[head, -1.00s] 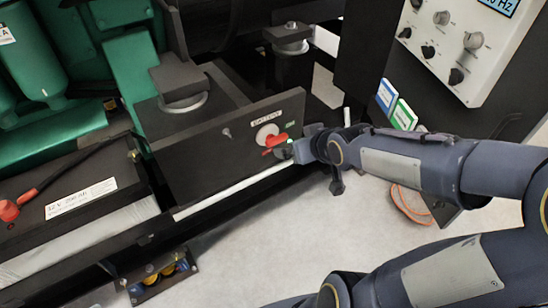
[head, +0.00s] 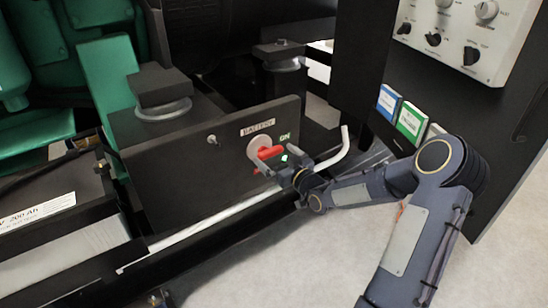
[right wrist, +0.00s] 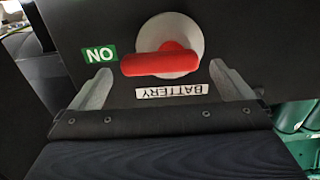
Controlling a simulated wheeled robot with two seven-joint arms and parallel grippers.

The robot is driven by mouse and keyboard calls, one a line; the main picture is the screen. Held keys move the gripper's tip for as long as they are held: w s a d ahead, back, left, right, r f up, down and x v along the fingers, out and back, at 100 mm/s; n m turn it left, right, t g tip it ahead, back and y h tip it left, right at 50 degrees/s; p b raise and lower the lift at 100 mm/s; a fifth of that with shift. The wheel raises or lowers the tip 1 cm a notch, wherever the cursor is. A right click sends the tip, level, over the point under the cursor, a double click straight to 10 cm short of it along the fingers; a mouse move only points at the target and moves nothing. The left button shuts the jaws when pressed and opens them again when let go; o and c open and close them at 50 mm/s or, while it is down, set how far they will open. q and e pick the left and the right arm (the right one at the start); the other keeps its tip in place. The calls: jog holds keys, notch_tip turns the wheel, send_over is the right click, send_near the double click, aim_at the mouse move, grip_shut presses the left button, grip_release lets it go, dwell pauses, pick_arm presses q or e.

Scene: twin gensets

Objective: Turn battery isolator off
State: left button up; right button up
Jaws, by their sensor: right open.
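The battery isolator has a red handle (head: 268,153) on a pale round base (head: 257,143), on the black panel (head: 190,165) under a BATTERY label (head: 257,128). A green ON label (head: 285,138) is beside it. In the right wrist view the red handle (right wrist: 158,63) lies crosswise, its free end toward the ON label (right wrist: 100,54). My right gripper (head: 282,163) is open in front of the handle. In the right wrist view its fingers (right wrist: 160,75) stand apart either side of the handle, with no clear contact. My left gripper is out of view.
A small toggle (head: 212,140) sits left of the isolator. A pale rail (head: 215,220) runs below the panel and a bent pale bar (head: 335,152) rises at right. A control panel with knobs (head: 455,35) is at upper right. A battery (head: 60,225) stands at left.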

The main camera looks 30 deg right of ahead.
jog(key=shift+w+a, duration=0.1)
jog(key=shift+w, duration=0.8)
jog(key=c, duration=0.9)
jog(key=shift+c, duration=0.2)
